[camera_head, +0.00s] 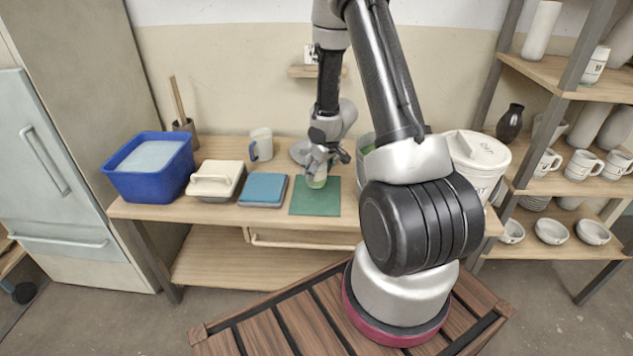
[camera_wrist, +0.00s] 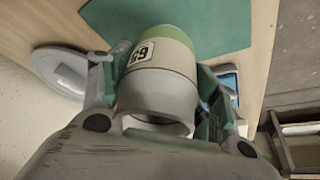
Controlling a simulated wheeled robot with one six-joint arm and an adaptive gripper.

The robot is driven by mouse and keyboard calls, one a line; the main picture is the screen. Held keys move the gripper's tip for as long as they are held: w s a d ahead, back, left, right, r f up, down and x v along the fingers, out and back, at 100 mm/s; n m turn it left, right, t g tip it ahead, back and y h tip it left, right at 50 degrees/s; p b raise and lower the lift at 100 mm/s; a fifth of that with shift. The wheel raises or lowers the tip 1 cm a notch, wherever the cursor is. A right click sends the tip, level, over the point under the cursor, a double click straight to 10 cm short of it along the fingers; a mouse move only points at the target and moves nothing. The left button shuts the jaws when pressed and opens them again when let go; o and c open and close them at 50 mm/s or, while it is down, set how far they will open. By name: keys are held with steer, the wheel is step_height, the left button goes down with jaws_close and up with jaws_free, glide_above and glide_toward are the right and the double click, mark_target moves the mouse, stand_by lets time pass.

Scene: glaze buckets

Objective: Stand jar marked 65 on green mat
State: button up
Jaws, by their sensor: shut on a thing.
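My gripper (camera_head: 318,166) is shut on a pale jar with a green lower end (camera_head: 317,181), over the back part of the green mat (camera_head: 315,205). In the wrist view the jar (camera_wrist: 165,62) sits between my two fingers, its label upside down in the picture and reading 65. The jar's green end points toward the mat (camera_wrist: 215,22). The jar looks about upright. I cannot tell whether its base touches the mat.
A blue lidded box (camera_head: 263,189), a cream-lidded box (camera_head: 216,180) and a blue tub (camera_head: 150,170) stand left of the mat. A large white bucket (camera_head: 478,165) stands right.

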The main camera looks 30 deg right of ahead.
mark_target(317, 179)
steer(key=shift+f, duration=2.1)
steer(key=shift+f, duration=0.15)
steer(key=o, duration=1.3)
steer(key=shift+c, duration=0.2)
